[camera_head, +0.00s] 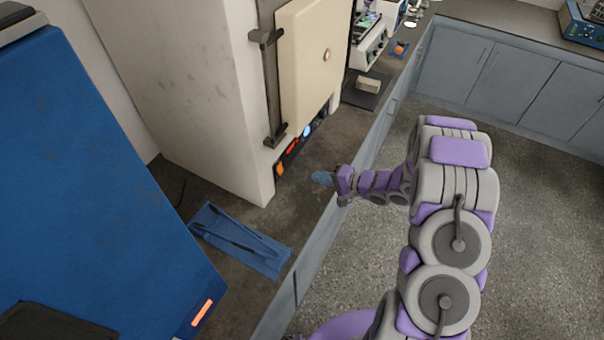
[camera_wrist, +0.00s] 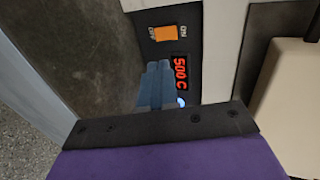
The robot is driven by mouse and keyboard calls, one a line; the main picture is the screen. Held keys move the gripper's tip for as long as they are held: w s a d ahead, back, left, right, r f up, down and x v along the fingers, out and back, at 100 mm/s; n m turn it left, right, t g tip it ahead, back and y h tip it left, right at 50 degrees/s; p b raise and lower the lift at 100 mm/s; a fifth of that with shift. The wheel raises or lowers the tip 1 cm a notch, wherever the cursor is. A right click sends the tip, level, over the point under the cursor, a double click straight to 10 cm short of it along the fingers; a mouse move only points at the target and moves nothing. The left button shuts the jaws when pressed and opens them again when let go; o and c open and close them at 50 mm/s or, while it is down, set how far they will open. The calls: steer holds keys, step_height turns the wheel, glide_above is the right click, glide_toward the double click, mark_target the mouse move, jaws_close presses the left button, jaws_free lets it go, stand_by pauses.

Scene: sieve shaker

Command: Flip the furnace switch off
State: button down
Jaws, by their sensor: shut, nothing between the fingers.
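The furnace (camera_head: 190,80) is a tall cream box on the counter with a closed door (camera_head: 305,75). Its black control strip holds an orange switch (camera_head: 280,170) at the near end and a red display (camera_head: 293,146). In the wrist view the orange switch (camera_wrist: 166,33) sits between the OFF and ON labels; which way it is tipped I cannot tell. The display (camera_wrist: 181,73) reads 500 C. My gripper (camera_head: 322,178) is shut and empty, apart from the switch, in front of the strip. Its blue fingers (camera_wrist: 155,88) point toward the switch side and cover part of the strip.
A large blue machine (camera_head: 90,170) stands at the left. A balance-like device (camera_head: 370,45) and a dark pad (camera_head: 362,90) are beyond the furnace. Counter before the strip is clear.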

mark_target(281, 171)
steer(key=b+x, duration=0.4)
steer(key=x, duration=0.9)
steer(key=shift+a+f, duration=0.15)
steer(key=shift+a, duration=0.05)
steer(key=shift+d+r+p, duration=0.25)
steer(key=shift+d+p, duration=0.05)
steer(key=shift+d, duration=0.05)
steer(key=shift+d+r+p, duration=0.1)
steer(key=shift+r+p, duration=0.15)
steer(key=shift+p, duration=0.2)
steer(key=shift+a+r+p, duration=0.25)
steer(key=shift+r+p, duration=0.15)
steer(key=shift+p, duration=0.3)
steer(key=shift+s+d, duration=0.1)
